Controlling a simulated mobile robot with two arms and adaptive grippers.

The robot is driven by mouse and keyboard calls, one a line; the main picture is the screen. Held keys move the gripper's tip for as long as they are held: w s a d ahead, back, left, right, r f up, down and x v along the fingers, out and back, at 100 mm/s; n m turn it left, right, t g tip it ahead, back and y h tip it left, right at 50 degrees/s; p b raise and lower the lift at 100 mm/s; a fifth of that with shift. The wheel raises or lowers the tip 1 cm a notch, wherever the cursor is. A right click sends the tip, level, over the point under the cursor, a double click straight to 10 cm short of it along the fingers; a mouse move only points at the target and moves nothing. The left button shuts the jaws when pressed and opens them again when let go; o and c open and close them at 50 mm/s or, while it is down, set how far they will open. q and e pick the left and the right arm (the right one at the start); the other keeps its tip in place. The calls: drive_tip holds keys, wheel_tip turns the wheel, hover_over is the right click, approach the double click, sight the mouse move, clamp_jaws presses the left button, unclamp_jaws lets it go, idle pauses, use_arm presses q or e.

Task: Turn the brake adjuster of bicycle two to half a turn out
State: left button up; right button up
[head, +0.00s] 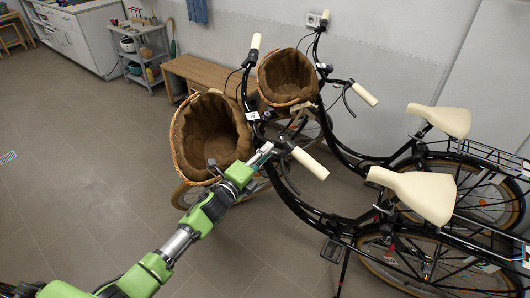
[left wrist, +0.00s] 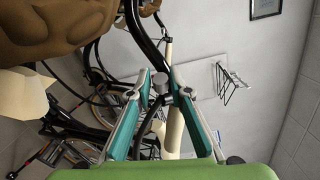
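Two black bicycles stand side by side. The nearer bicycle (head: 312,217) and the farther bicycle (head: 349,158) each carry a small white tag at the handlebar; I cannot read the numbers. My left gripper (head: 266,150) reaches the nearer bicycle's handlebar, beside the cream grip (head: 310,163). In the left wrist view its two teal fingers (left wrist: 161,78) stand apart on either side of a small dark cylindrical part (left wrist: 160,88) below the handlebar (left wrist: 148,45). I cannot tell if the fingers touch it. The adjuster's turn angle cannot be read. My right gripper is out of view.
A wicker basket (head: 186,139) with brown lining is just left of the gripper, and a second basket (head: 264,77) is behind. A wooden bench (head: 198,72) and a grey cart (head: 136,55) stand near the wall. The tiled floor at left is clear.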

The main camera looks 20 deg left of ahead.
use_arm(q)
drive_tip(key=shift+o, duration=0.6)
drive_tip(key=shift+s, duration=0.15)
drive_tip(key=v, duration=1.1)
drive_tip(key=shift+s+a, duration=0.25)
drive_tip(key=shift+s, duration=0.1)
drive_tip(key=shift+f, duration=0.1)
drive_tip(key=s+a+f+n+g+y, duration=0.2)
drive_tip(key=s+f+n, duration=0.15)
drive_tip(key=f, duration=0.75)
drive_tip(key=s+a+f+n+g+y, duration=0.15)
drive_tip(key=f+n, duration=0.25)
drive_tip(key=f, duration=0.7)
drive_tip(key=s+a+f+n+g+b, duration=0.1)
drive_tip(key=s+f+n+g, duration=0.4)
drive_tip(key=s+f, duration=0.8)
drive_tip(key=s+d+f+n+g, duration=0.1)
drive_tip(key=s+f+n+g, duration=0.1)
drive_tip(key=s+f, duration=0.4)
drive_tip(key=s+d+f+n+g, duration=0.2)
drive_tip(key=s+f, duration=0.5)
drive_tip(key=s, duration=0.8)
drive_tip(key=s+d+f+n+g+y+b, duration=0.1)
drive_tip(key=s+d+f+n+g, duration=0.1)
drive_tip(key=s+f, duration=0.5)
drive_tip(key=s+n+g, duration=0.1)
drive_tip(key=s+n, duration=0.1)
drive_tip(key=s, duration=0.1)
drive_tip(key=shift+s+g, duration=0.2)
drive_tip(key=shift+g, duration=0.15)
